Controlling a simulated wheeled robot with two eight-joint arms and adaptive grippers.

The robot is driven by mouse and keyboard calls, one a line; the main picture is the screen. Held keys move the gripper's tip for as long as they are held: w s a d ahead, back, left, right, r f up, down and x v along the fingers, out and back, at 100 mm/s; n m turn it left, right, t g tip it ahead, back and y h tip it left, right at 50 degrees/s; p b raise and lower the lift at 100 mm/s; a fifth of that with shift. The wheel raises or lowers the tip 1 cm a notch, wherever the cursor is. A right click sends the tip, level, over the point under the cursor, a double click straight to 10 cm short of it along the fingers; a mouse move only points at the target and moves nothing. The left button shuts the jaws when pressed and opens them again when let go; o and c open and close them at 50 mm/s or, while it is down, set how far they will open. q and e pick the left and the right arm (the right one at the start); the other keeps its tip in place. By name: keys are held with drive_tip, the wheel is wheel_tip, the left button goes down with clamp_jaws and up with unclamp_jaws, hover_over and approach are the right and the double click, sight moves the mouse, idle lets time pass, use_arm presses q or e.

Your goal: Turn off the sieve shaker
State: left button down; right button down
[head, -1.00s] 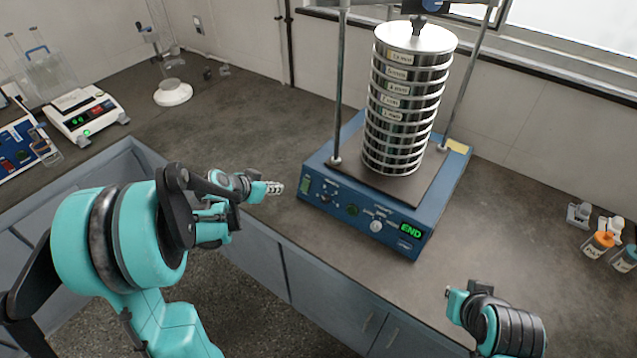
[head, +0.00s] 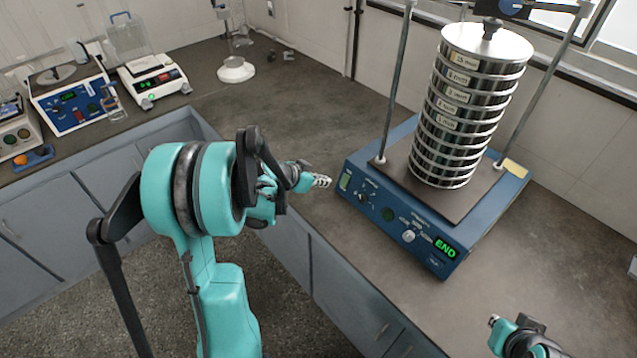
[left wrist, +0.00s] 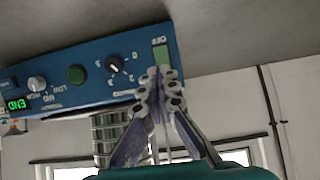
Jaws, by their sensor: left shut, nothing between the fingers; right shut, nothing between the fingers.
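The blue sieve shaker (head: 400,235) stands on the bench at the right, with a stack of metal sieves (head: 470,105) on it. Its front panel has knobs, a dark green round button (head: 388,214), a green rocker switch (head: 345,181) at the left end and a green display reading END (head: 445,248). My left gripper (head: 322,181) is shut and empty, just left of the panel's switch end. In the left wrist view the panel appears upside down, and the shut fingertips (left wrist: 158,80) overlap the green rocker switch (left wrist: 160,54); contact cannot be told. My right gripper (head: 493,322) is shut at lower right, away from the shaker.
A white balance (head: 150,80) and another blue instrument (head: 70,110) stand at the back left. Two metal posts (head: 395,80) rise beside the sieve stack. The bench (head: 265,120) between the balance and shaker is mostly clear.

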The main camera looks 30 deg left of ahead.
sight(343, 184)
use_arm(q)
drive_tip(key=b+x, duration=0.2)
drive_tip(key=x, duration=0.6)
drive_tip(key=shift+w+d+f+b, duration=0.1)
drive_tip(key=shift+w+f+b, duration=0.1)
drive_tip(key=shift+w+b, duration=0.1)
drive_tip(key=shift+w+f+b, duration=0.15)
drive_tip(key=shift+f+b, duration=0.3)
drive_tip(key=shift+r, duration=0.15)
drive_tip(key=shift+r, duration=0.15)
